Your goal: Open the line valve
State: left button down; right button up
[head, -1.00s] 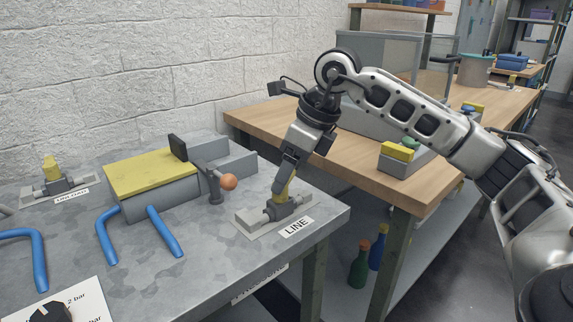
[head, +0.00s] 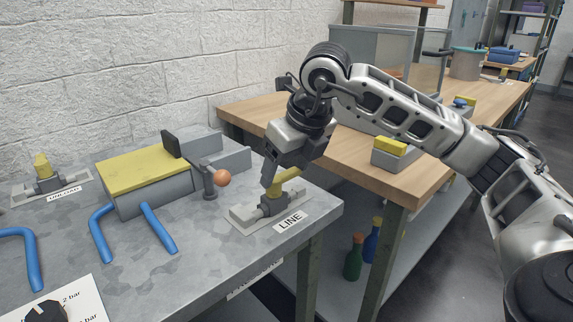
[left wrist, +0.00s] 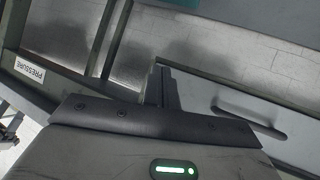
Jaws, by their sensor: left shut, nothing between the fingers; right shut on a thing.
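The line valve (head: 268,207) is a grey fitting on a light plate at the near right corner of the grey table, with a "LINE" label (head: 290,222) in front. Its yellow handle (head: 286,177) points up and to the right in the head view. My right gripper (head: 277,178) comes down from above and is shut on the handle; the fingers partly hide it. My left gripper (left wrist: 160,87) shows only in the left wrist view, shut and empty, with floor and table frame beyond it.
Blue bent bars (head: 160,229) lie in front. The "UNLOAD" valve (head: 48,180) is at the far left. A wooden bench (head: 345,172) stands behind.

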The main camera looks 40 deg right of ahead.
jog(key=shift+w+d+r, duration=0.1)
jog(key=shift+d+r, duration=0.1)
jog(key=shift+d, duration=0.2)
jog(key=o, duration=0.8)
jog(key=shift+o, duration=0.2)
jog(key=shift+f, duration=0.1)
jog(key=shift+a, duration=0.1)
pick_arm(q)
jog(key=shift+t, duration=0.3)
jog(key=r+p, duration=0.1)
jog(key=r, duration=0.1)
jog(key=a+r+p, duration=0.1)
jog(key=r+p, duration=0.1)
jog(key=shift+s+r+p, duration=0.15)
jog(key=shift+s+p, duration=0.05)
jog(key=shift+p, duration=0.1)
pick_arm(e)
jog(key=v, duration=1.6)
pick_arm(q)
jog(key=shift+w+d+r, duration=0.1)
pick_arm(e)
jog(key=shift+f, duration=0.1)
pick_arm(q)
jog(key=shift+r, duration=0.1)
pick_arm(e)
jog(key=shift+s, duration=0.25)
